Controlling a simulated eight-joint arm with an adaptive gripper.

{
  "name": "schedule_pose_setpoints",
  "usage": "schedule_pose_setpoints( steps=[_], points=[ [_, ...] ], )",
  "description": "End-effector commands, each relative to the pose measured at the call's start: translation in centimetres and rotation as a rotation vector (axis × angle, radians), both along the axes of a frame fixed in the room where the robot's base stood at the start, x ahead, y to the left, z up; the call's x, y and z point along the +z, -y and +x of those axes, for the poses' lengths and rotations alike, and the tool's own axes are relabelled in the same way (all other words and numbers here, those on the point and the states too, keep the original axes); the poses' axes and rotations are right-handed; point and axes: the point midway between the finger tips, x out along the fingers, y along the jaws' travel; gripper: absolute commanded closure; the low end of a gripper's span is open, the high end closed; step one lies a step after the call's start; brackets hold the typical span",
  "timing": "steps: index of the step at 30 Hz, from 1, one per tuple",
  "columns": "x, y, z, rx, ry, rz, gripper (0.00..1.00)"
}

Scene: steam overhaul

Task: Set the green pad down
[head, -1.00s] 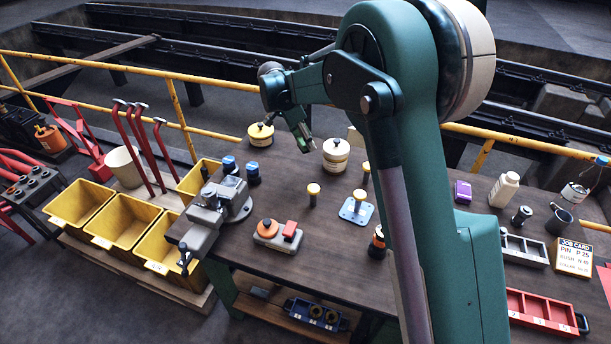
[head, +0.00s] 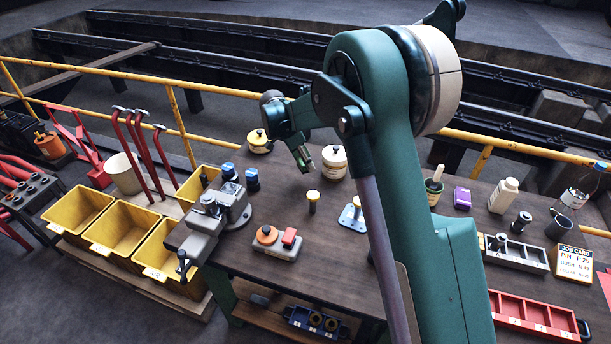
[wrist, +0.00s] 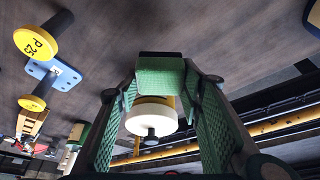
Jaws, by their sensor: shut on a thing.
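My gripper (head: 303,158) hangs over the back part of the dark workbench (head: 330,265), in front of a cream tin with a yellow rim. In the wrist view my gripper (wrist: 160,95) has its two textured green fingers closed on the green pad (wrist: 160,73), a small block held across the fingertips. The bench surface shows beyond the pad; I cannot tell whether the pad touches it. In the head view the pad is too small to make out clearly at the fingertips.
Near my gripper stand the cream tin (head: 334,162), another yellow tin (head: 259,142), a yellow-topped pin (head: 313,200) and a blue plate (head: 352,218) with a pin. A vise (head: 215,215) and an orange-knobbed block (head: 276,243) stand left. Bare bench lies around the pin.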

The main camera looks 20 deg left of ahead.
Motion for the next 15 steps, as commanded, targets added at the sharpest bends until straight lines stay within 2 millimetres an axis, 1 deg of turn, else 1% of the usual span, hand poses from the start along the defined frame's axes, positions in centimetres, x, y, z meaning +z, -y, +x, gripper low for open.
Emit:
schedule_pose_setpoints(
  steps=[1, 3, 6, 9, 15],
  points=[
    [-0.8, 0.0, 0.0, 0.000, 0.000, 0.000, 0.76],
    [-1.7, 0.0, 0.0, 0.000, 0.000, 0.000, 0.76],
    [-2.6, 0.0, 0.0, 0.000, 0.000, 0.000, 0.76],
    [-3.0, 0.0, 0.0, 0.000, 0.000, 0.000, 0.76],
    [-3.0, 0.0, 0.0, 0.000, 0.000, 0.000, 0.76]
  ],
)
